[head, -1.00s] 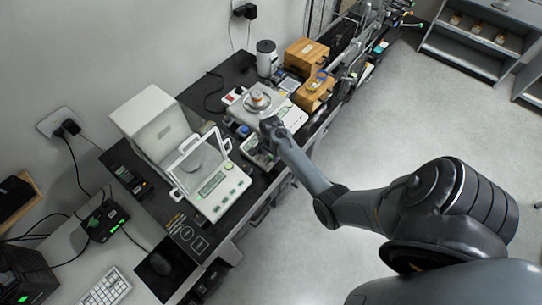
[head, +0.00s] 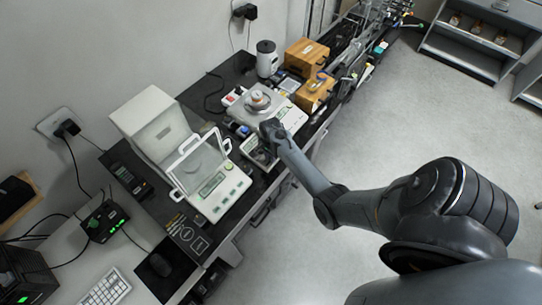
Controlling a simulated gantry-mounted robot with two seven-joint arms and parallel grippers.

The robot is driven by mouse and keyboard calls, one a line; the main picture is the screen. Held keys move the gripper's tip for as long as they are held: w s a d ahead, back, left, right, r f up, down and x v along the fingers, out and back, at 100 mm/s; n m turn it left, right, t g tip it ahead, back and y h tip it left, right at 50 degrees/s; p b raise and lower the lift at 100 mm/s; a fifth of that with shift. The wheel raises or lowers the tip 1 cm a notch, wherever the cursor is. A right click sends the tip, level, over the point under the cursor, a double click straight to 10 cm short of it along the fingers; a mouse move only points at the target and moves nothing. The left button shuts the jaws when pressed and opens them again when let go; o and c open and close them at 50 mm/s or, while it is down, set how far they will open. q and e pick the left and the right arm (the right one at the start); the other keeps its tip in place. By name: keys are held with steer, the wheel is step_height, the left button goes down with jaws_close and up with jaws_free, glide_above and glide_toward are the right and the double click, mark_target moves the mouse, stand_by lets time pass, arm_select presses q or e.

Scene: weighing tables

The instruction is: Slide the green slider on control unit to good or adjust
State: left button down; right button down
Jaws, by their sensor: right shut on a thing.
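The control unit (head: 262,160) is a small pale box on the black bench, between the two balances and close to the front edge. My right gripper (head: 268,134) is over the back part of this unit, pointing down, and is shut on a small part there, which looks to be the green slider. The gripper and wrist hide the slider, so its position and the labels cannot be read. My left gripper is not in view.
A balance with an open glass shield (head: 216,192) stands left of the unit. Another balance (head: 286,116) with a round metal piece on its pan stands behind the gripper. Wooden boxes (head: 305,54) are farther back. The floor at right is clear.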

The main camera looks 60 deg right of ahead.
mark_target(266, 166)
steer(key=shift+a, duration=0.1)
steer(key=shift+a+r+p, duration=0.15)
steer(key=shift+a+p, duration=0.15)
steer(key=shift+p, duration=0.15)
steer(key=shift+w+a+p, duration=0.2)
steer(key=shift+a+p, duration=0.6)
steer(key=shift+a, duration=0.55)
steer(key=shift+d, duration=0.1)
steer(key=c, duration=1)
jaws_free()
steer(key=shift+f, duration=0.2)
step_height(266, 166, up, 11)
steer(key=shift+p, duration=0.3)
